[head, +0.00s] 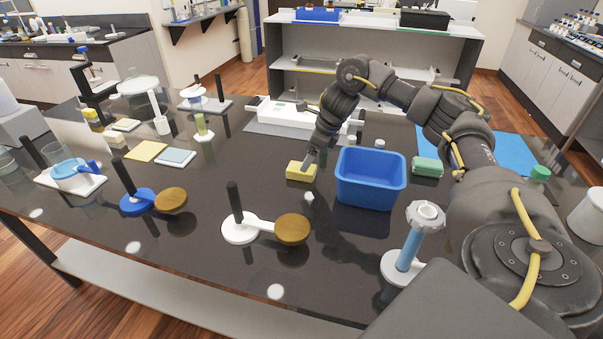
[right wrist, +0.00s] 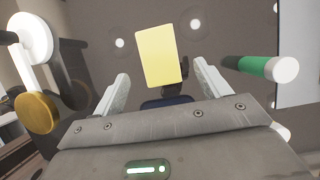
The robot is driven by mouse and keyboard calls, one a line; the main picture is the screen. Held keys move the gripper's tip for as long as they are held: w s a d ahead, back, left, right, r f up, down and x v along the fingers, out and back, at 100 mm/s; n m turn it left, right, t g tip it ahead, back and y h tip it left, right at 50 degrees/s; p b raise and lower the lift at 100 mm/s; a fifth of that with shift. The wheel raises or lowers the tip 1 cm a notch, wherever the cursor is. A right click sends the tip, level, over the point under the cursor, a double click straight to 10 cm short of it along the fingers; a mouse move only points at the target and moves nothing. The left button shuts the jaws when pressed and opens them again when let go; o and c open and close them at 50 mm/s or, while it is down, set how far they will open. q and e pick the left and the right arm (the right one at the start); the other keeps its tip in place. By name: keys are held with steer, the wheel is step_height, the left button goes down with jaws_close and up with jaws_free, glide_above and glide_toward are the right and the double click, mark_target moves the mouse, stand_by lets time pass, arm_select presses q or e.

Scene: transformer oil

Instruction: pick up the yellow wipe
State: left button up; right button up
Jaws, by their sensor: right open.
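The yellow wipe (head: 300,172), a small thick block, lies on the dark table to the left of the blue bin. My right gripper (head: 309,161) is directly above its right part, pointing down. In the right wrist view the yellow wipe (right wrist: 159,55) shows as a pale yellow rectangle in the gap between the open fingers of my right gripper (right wrist: 161,72). Neither finger visibly grips it. I cannot tell the remaining height between fingertips and wipe. My left gripper is not in view.
The blue bin (head: 370,180) stands close right of the gripper. A flat yellow square (head: 146,151) and a blue one (head: 176,157) lie left. Stands with brown discs (head: 292,229) are in front. Bare table lies left of the wipe.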

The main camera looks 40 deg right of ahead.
steer(key=shift+a+f, duration=0.1)
steer(key=shift+a, duration=0.05)
steer(key=p+x, duration=0.1)
steer(key=x, duration=0.3)
steer(key=shift+w+f+p, duration=0.2)
steer(key=shift+f+p, duration=0.2)
steer(key=c, duration=1)
steer(key=shift+r+b, duration=0.4)
steer(key=shift+r, duration=0.1)
steer(key=v, duration=0.1)
steer(key=b+v, duration=0.1)
steer(key=v, duration=0.1)
steer(key=shift+a+r, duration=0.15)
steer(key=shift+a, duration=0.25)
steer(key=s+r, duration=0.3)
steer(key=s, duration=0.1)
steer(key=s+a+r+p, duration=0.1)
steer(key=s+r, duration=0.2)
steer(key=s, duration=0.1)
steer(key=s+a+r, duration=0.1)
steer(key=s+r, duration=0.2)
steer(key=s, duration=0.2)
steer(key=shift+a+p, duration=0.2)
steer(key=shift+p, duration=0.15)
